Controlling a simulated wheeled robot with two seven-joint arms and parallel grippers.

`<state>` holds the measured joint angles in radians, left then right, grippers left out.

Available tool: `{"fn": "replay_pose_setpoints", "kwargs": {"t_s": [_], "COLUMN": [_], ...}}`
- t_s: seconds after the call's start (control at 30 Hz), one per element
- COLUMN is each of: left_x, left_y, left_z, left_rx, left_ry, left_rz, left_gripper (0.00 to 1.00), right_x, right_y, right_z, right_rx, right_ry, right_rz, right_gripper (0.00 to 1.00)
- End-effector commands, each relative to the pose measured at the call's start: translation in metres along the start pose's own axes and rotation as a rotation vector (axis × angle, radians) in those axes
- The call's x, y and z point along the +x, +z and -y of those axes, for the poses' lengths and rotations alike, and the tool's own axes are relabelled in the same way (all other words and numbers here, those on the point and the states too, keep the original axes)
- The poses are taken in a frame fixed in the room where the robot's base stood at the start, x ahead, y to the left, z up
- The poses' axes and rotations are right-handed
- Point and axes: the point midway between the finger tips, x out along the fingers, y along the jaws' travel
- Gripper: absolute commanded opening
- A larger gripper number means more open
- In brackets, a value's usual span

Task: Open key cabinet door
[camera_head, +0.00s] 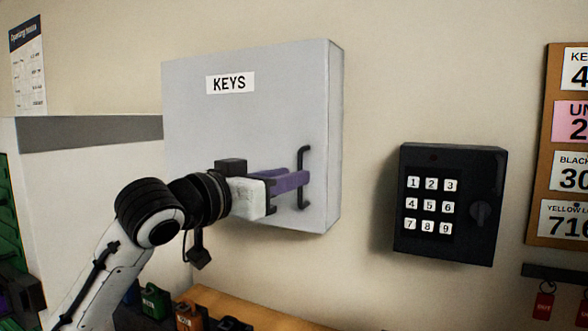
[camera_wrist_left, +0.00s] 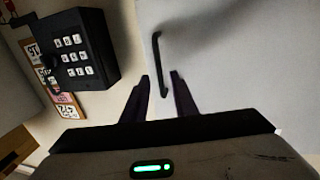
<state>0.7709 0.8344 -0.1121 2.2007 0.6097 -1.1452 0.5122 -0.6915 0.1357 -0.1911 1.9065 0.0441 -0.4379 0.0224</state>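The key cabinet (camera_head: 250,120) is a pale grey box on the wall with a "KEYS" label, and its door is shut. A dark vertical bar handle (camera_head: 301,159) is on the door's right side. My left gripper (camera_head: 302,180) reaches in from the left, its purple fingers at the handle's middle. In the left wrist view the handle (camera_wrist_left: 156,52) runs into the gap between the two fingertips (camera_wrist_left: 160,77). The fingers are apart, one on each side of the bar, with no clear contact. My right gripper is not in view.
A black keypad box (camera_head: 450,203) is on the wall right of the cabinet, with clear wall between. A board of number cards (camera_head: 570,120) hangs at the far right. Below is a wooden surface (camera_head: 255,312) with several small coloured items.

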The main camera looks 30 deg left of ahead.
Motion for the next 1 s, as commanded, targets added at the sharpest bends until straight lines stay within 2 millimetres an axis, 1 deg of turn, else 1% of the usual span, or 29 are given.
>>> {"fn": "replay_pose_setpoints", "kwargs": {"t_s": [0.03, 0.1, 0.2, 0.5, 0.57, 0.6, 0.67, 1.0], "left_x": [0.007, 0.014, 0.02, 0.022, 0.022, 0.022, 0.022, 0.022], "left_y": [-0.002, -0.001, -0.001, 0.0, 0.0, 0.0, 0.0, 0.0], "left_z": [0.0, 0.0, 0.0, 0.0, 0.0, 0.0, 0.0, 0.0], "left_rx": [-0.002, -0.001, 0.0, 0.001, 0.001, 0.001, 0.001, 0.001], "left_ry": [0.0, 0.0, -0.001, -0.001, -0.001, -0.001, -0.001, -0.001], "left_rz": [0.0, 0.0, -0.001, -0.001, 0.0, 0.0, 0.0, 0.0], "left_gripper": [0.26, 0.26, 0.26, 0.26, 0.16, 0.09, 0.0, 0.0], "right_x": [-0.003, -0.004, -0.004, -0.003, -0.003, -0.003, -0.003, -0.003], "right_y": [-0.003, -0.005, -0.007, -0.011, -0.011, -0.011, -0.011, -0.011], "right_z": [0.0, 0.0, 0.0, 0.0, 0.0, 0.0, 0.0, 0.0], "right_rx": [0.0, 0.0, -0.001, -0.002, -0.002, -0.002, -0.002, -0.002], "right_ry": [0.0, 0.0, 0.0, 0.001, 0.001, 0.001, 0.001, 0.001], "right_rz": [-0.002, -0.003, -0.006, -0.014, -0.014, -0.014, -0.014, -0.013], "right_gripper": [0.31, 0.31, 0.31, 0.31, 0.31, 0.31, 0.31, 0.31]}}
